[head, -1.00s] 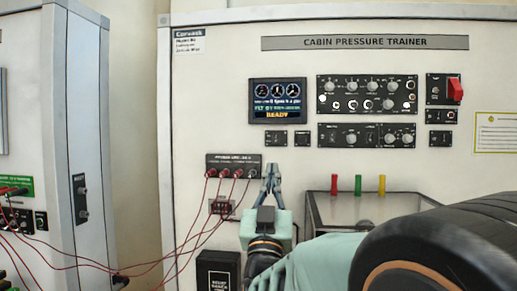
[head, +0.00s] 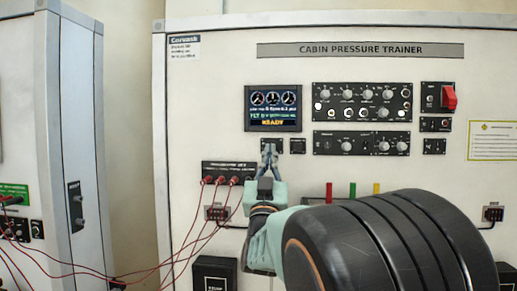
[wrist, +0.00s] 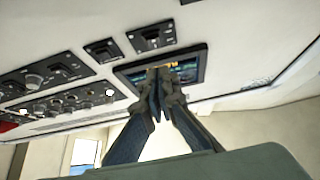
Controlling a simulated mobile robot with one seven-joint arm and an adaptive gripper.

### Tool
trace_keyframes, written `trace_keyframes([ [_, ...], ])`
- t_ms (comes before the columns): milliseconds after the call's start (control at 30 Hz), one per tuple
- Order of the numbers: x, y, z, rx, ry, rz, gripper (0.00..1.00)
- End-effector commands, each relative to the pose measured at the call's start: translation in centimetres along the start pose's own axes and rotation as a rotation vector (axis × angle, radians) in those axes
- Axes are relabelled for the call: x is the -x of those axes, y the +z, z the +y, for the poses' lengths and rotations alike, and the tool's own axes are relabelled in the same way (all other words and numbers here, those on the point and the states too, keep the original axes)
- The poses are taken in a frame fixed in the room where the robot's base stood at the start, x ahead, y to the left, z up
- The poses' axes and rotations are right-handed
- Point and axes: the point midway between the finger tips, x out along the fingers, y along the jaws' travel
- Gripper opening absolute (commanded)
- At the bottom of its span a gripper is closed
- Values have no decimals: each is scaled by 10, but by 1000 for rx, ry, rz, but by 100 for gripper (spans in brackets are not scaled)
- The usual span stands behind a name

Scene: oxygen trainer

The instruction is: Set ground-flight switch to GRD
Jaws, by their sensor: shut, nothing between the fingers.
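My gripper (head: 269,150) is shut and empty, pointing up in front of the cabin pressure trainer panel (head: 210,110). In the head view its tips overlap the left of two small switch panels below the display, and they partly hide it. The right small panel (head: 297,146) is clear. In the wrist view the gripper (wrist: 158,75) overlaps the display (wrist: 188,68), with the two small panels (wrist: 102,50) (wrist: 151,36) beside it. I cannot read their labels, so I cannot tell which switch is the ground-flight one or its position.
Larger knob panels (head: 362,103) (head: 361,143) and a red guarded switch (head: 449,97) sit to the right. Red cables (head: 195,225) hang from a jack strip (head: 221,171) at lower left. Red, green and yellow uprights (head: 352,189) stand behind my arm.

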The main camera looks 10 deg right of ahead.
Motion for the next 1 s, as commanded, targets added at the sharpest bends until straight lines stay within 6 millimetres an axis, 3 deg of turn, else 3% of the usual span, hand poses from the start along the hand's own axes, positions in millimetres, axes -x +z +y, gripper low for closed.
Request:
trace_keyframes([
  [333,-25,25,0,2,0,0,0],
  [1000,-26,37,1,0,1,2,0],
])
